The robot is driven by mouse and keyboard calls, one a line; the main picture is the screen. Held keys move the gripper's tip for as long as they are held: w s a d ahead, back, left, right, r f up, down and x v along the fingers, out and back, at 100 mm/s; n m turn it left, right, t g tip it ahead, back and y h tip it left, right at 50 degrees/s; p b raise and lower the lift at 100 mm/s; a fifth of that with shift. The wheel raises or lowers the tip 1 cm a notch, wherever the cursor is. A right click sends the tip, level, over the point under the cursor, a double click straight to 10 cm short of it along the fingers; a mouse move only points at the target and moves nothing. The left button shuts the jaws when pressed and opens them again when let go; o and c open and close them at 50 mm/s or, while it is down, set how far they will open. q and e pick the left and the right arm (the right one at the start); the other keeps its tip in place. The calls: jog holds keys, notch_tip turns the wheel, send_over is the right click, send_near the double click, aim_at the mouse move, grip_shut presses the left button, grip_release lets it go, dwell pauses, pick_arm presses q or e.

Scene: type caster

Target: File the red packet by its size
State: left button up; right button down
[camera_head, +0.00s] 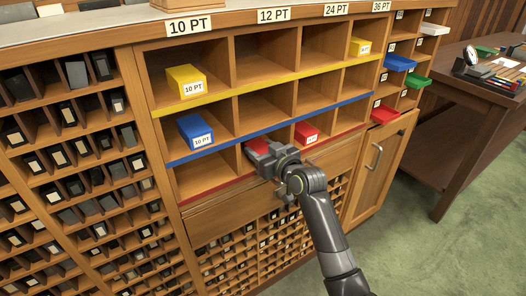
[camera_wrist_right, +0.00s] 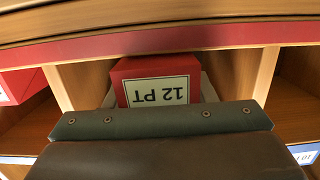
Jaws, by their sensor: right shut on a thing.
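The red packet (camera_head: 258,146) has a white label that reads 12 PT, upside down in the wrist view (camera_wrist_right: 148,68). It sits inside the second compartment of the bottom, red-edged row, in the column under the 12 PT sign (camera_head: 273,15). My right gripper (camera_head: 268,158) is at the mouth of that compartment, shut on the packet. The gripper hides part of the packet in the head view, and the wrist view does not show clearly whether it rests on the compartment floor. My left gripper is not in view.
Another red packet (camera_head: 306,133) lies in the compartment to the right. A second yellow packet (camera_head: 360,46) is at upper right. Coloured trays stick out right of the rack, before a dark desk (camera_head: 470,99).

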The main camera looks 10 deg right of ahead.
pick_arm(q)
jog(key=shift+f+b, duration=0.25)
jog(key=shift+b, duration=0.05)
pick_arm(e)
jog(key=shift+w+a+r, duration=0.1)
jog(key=shift+w+a, duration=0.1)
jog(key=shift+w, duration=0.35)
jog(key=shift+w+a, duration=0.2)
jog(key=shift+w, duration=0.3)
jog(key=c, duration=0.6)
grip_release()
jog(key=shift+o, duration=0.2)
jog(key=shift+f, duration=0.2)
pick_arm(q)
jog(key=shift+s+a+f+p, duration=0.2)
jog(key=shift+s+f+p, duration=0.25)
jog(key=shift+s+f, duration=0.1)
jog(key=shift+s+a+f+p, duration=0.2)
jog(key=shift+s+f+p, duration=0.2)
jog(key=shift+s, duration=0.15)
pick_arm(e)
jog(key=v, duration=1.7)
jog(key=shift+s, duration=0.2)
